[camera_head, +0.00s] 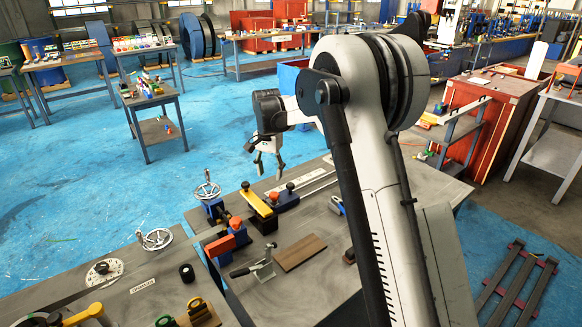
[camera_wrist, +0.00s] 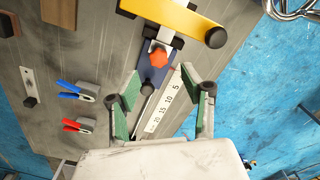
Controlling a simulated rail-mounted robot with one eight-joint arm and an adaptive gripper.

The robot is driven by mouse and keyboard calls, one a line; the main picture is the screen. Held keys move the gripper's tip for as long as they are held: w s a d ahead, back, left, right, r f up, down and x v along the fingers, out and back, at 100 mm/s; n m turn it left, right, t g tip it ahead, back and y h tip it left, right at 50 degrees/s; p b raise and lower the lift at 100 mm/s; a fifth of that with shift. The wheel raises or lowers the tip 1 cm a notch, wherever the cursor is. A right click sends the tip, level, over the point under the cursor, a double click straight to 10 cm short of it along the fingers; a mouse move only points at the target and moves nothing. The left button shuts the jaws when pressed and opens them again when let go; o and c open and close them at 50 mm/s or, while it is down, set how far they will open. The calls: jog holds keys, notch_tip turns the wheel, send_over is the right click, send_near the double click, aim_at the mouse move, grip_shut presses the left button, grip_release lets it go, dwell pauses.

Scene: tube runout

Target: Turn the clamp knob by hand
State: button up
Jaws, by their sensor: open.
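My gripper (camera_head: 270,168) hangs above the bench in the head view. In the wrist view its two green-padded fingers (camera_wrist: 168,98) are spread apart with nothing held between them. A red-orange faceted knob (camera_wrist: 159,57) sits by a blue block (camera_wrist: 152,75), just beyond the fingertips; a red knob also shows in the head view (camera_head: 274,197). A yellow bar (camera_wrist: 170,14) with a black round knob (camera_wrist: 216,38) crosses the top of the wrist view; the bar also shows in the head view (camera_head: 257,204). I cannot tell which knob is the clamp knob.
A ruler scale (camera_wrist: 165,105) lies below the fingers. Blue and red clips (camera_wrist: 78,90) lie at the left of the wrist view. A handwheel (camera_head: 207,190), a red-headed part (camera_head: 236,223) and a brown wood block (camera_head: 300,252) stand on the bench. Blue floor lies beyond its edge.

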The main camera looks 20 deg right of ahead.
aim_at(274, 194)
jog(key=shift+w+d+f, duration=0.6)
jog(key=shift+d+f, duration=0.2)
jog(key=shift+f, duration=0.1)
jog(key=shift+a+f+b, duration=0.1)
jog(key=shift+f+b, duration=1.35)
jog(key=shift+f, duration=2.35)
jog(key=shift+f, duration=0.15)
jog(key=c, duration=0.9)
